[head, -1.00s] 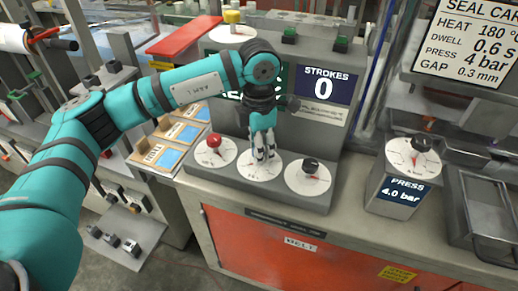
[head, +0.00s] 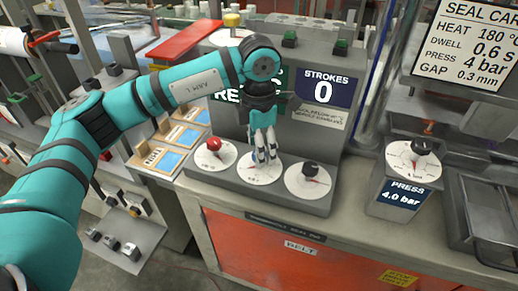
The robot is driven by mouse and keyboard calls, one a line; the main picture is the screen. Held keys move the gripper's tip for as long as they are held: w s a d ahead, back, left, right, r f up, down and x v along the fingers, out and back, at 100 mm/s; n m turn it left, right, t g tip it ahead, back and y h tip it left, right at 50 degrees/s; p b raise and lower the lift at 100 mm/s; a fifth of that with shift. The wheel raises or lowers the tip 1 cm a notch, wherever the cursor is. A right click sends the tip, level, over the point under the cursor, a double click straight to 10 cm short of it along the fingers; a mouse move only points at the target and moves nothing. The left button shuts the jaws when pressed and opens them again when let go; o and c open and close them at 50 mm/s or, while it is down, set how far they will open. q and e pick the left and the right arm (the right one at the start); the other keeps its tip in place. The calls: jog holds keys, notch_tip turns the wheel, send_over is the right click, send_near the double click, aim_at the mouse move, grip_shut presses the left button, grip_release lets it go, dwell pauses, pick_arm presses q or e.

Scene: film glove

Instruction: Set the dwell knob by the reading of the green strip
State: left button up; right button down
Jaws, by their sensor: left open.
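My left gripper (head: 263,150) is open and points down at the middle dial (head: 257,176) on the grey machine's front ledge. Its fingers are around or just above the middle knob, which they mostly hide; a bit of blue shows there. I cannot tell whether they touch it. A red knob (head: 214,144) sits on the left dial and a black knob (head: 310,169) on the right dial. The green display (head: 222,96) is mostly covered by my arm. The seal card (head: 465,45) at top right reads dwell 0.6 s. My right gripper is out of view.
A strokes display (head: 325,88) reads 0. A press box (head: 404,180) with a black knob reads 4.0 bar. A metal tray (head: 485,215) lies at the right. Wooden sample holders (head: 165,148) stand left of the machine. Orange doors (head: 310,255) are below the bench.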

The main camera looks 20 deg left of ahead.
pick_arm(q)
notch_tip(320, 180, up, 11)
jog(key=shift+f, duration=0.15)
dwell(0.5)
